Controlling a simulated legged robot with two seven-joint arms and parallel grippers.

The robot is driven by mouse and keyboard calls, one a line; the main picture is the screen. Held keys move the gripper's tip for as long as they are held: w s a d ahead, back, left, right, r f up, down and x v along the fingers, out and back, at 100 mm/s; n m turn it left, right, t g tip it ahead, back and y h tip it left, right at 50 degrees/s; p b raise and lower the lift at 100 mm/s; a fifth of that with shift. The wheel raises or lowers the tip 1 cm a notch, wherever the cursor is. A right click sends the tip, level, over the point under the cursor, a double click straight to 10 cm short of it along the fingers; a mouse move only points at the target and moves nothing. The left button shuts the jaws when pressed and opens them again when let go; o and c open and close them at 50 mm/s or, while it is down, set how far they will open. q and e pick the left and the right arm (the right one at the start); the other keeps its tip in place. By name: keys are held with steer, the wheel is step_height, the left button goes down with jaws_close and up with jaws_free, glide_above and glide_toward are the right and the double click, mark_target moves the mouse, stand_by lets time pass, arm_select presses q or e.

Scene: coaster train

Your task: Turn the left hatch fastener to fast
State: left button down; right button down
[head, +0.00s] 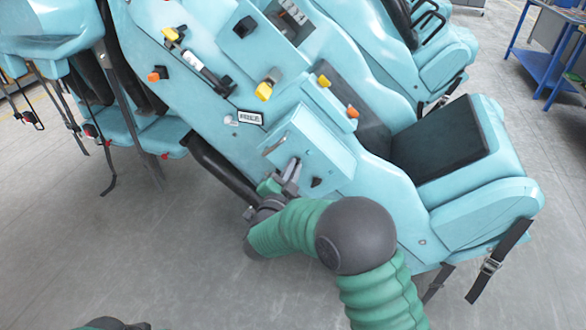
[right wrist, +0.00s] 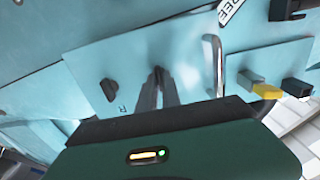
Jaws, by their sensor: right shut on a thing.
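The hatch (head: 325,147) is a light-blue panel on the side of the coaster car, and its face also fills the middle of the right wrist view (right wrist: 135,55). It has two dark fasteners. My right gripper (head: 291,172) is shut on the left fastener (right wrist: 158,76), which is mostly hidden between the fingers. The right fastener (head: 316,182) is free and also shows in the right wrist view (right wrist: 109,88). How far the held fastener is turned cannot be told. Only a sliver of my left arm shows at the bottom edge of the head view.
A metal handle (head: 275,143) sits on the hatch near the gripper. A white label (head: 250,117) and several yellow and orange knobs lie above. A dark seat (head: 435,145) is to the right. A blue workbench (head: 548,55) stands far right. The grey floor in front is clear.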

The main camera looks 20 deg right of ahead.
steer(key=shift+d, duration=0.2)
steer(key=shift+f+m+b, duration=0.15)
steer(key=shift+m+b, duration=0.85)
steer(key=shift+b, duration=0.25)
steer(key=shift+s+d+f+m+b, duration=0.1)
steer(key=shift+f+m+b, duration=0.1)
steer(key=shift+m+b, duration=4.1)
steer(key=shift+f+m+b, duration=0.15)
steer(key=shift+m+b, duration=3.45)
steer(key=shift+b, duration=1.4)
steer(key=c, duration=1.5)
jaws_free()
steer(key=shift+d, duration=0.1)
steer(key=shift+c, duration=0.2)
